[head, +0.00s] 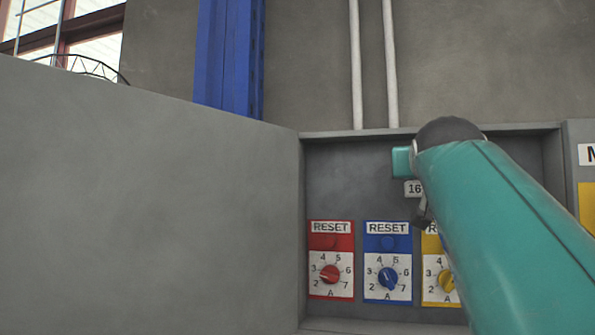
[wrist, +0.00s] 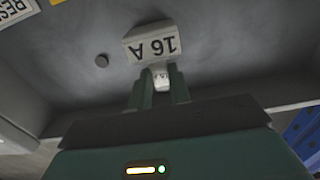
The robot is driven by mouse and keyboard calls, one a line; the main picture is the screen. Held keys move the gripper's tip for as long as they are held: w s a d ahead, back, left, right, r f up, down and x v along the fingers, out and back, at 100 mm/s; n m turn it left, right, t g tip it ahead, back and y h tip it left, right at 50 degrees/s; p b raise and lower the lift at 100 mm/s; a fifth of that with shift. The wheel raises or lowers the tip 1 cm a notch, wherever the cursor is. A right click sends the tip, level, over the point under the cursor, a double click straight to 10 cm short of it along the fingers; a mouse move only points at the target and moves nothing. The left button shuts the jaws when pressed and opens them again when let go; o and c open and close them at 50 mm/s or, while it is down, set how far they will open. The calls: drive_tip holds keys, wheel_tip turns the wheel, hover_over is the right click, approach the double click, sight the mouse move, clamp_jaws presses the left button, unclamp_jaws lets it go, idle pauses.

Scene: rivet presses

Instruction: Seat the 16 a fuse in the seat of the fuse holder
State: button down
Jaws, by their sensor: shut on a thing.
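My gripper (wrist: 159,88) is shut on a small white piece, the fuse (wrist: 161,76), whose end shows between the two fingers. Just beyond it in the wrist view is a pale block marked 16 A (wrist: 152,46), upside down there. The fuse's end is close to this block's lower edge; I cannot tell whether they touch. In the head view the 16 label (head: 413,188) shows on the back wall of the recess, partly covered by my arm. The seat of the holder cannot be made out, and my fingers are hidden in the head view.
Red (head: 330,262), blue (head: 387,264) and yellow (head: 438,284) RESET dial panels sit low in the recess. A large grey panel (head: 150,200) fills the left.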

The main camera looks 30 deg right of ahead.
drive_tip(key=shift+w+f, duration=0.15)
drive_tip(key=shift+f, duration=0.05)
drive_tip(key=c, duration=1.3)
unclamp_jaws()
drive_tip(key=shift+a+r, duration=0.1)
